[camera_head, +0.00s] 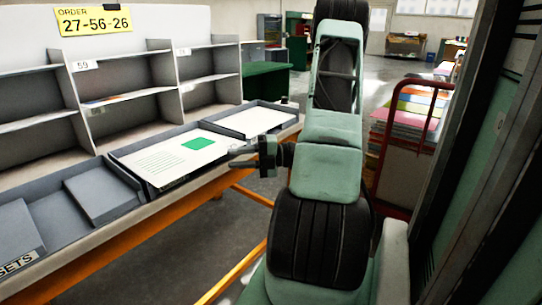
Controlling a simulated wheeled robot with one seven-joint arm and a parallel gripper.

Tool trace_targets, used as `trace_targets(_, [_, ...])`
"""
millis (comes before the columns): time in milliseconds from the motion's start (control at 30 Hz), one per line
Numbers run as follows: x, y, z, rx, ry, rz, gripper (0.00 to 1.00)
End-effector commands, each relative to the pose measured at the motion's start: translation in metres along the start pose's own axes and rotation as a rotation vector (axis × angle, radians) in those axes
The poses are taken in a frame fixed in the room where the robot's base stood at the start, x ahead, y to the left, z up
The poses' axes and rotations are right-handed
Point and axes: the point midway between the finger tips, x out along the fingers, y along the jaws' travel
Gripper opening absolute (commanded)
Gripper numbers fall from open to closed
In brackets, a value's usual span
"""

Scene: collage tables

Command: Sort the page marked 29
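No page with a readable 29 shows in the head view. A white page (165,158) with a green block and printed lines lies face up in a grey tray (150,190) on the table's front row. A blank-looking white sheet (252,121) lies in the tray to its right. My gripper (233,159) points left from the arm, at the right edge of the page with the green block. It appears empty. The fingers are small and dark, and I cannot tell their gap or whether they touch the page.
A grey shelf rack (85,135) stands behind the trays, with a label (85,65) reading 59. A yellow order sign (94,22) reads 27-56-26. A tray marked SETS (20,262) is at lower left. A red cart (412,130) with stacked paper stands right of my arm.

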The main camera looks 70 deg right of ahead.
Motion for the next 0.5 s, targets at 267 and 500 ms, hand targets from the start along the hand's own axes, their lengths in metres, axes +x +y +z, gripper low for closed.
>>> trace_targets(267, [-0.065, 0.000, 0.001, 0.001, -0.002, -0.001, 0.27])
trace_targets(500, [-0.098, 0.000, 0.000, -0.001, 0.000, 0.000, 0.27])
